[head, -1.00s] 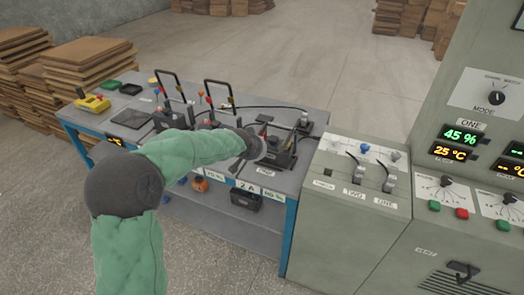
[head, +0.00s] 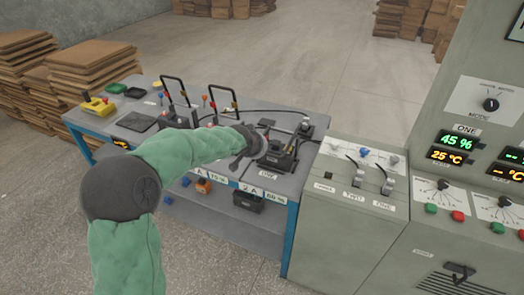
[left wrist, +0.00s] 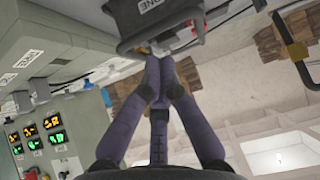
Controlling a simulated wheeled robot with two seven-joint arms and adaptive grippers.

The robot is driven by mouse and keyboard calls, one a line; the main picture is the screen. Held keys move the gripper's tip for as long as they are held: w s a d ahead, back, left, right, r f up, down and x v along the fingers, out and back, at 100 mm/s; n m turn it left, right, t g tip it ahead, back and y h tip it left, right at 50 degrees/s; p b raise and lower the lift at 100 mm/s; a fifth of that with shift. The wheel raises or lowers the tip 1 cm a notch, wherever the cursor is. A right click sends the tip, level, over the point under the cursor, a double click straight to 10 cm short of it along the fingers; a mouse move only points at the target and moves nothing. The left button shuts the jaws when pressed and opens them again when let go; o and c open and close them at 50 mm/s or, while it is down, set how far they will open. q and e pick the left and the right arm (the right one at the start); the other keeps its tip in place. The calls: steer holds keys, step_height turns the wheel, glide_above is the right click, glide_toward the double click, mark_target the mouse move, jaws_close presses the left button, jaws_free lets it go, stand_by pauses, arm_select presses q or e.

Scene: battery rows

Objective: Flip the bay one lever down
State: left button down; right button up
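The left gripper (left wrist: 156,68) shows in the left wrist view with its dark, purplish fingers drawn together at the tips, just below a dark box labelled ONE (left wrist: 150,18). No object is clear between the tips. In the head view, my left arm's end covers part of the bench and the gripper (head: 236,163) is just left of a black lever unit (head: 277,155) on the bench. I cannot tell whether they touch. On the grey cabinet, a lever (head: 387,185) stands above a ONE label and another (head: 358,178) above a TWO label. My right gripper is not in view.
The blue-legged bench (head: 293,182) carries black frames, cables and a yellow device (head: 97,106). The grey cabinet (head: 345,240) stands right beside it, with a tall control panel (head: 460,110) further right. Stacked boards (head: 75,75) stand at left.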

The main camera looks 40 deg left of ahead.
arm_select(q)
steer(key=s+d+p, duration=0.1)
steer(key=s+d, duration=0.1)
steer(key=s, duration=0.6)
steer(key=shift+s+p, duration=0.4)
steer(key=shift+f, duration=0.1)
